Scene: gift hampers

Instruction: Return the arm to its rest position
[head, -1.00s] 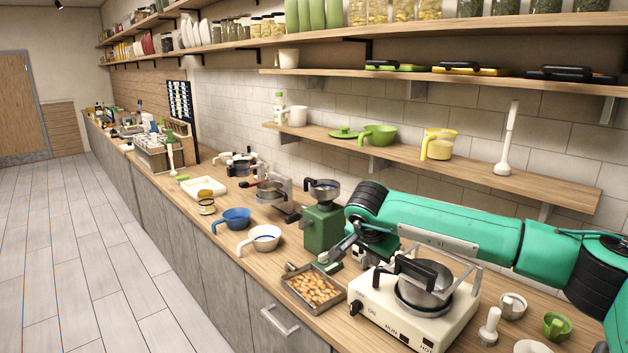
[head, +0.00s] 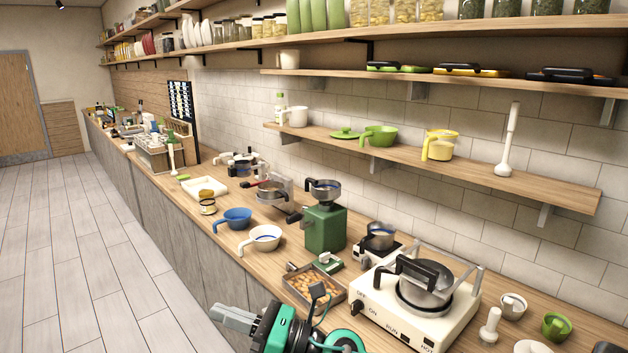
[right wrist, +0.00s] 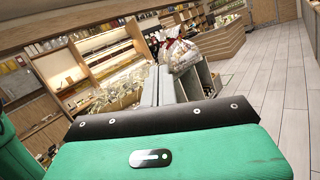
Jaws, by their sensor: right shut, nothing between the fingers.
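My right gripper (head: 232,317) is low in the head view, in front of the counter's front edge and left of the tray of brown pieces. Its fingers are shut and empty. The teal and black wrist (head: 278,328) hides part of the counter edge. In the right wrist view a teal arm link of mine fills the lower part, and the room shows beyond it. My left gripper is in neither view.
On the wooden counter stand a cream hot plate with a pot (head: 425,290), the metal tray (head: 297,284), a green grinder (head: 324,228), a white bowl (head: 262,239) and a blue bowl (head: 234,218). Shelves run above. The floor (head: 90,260) at left is clear.

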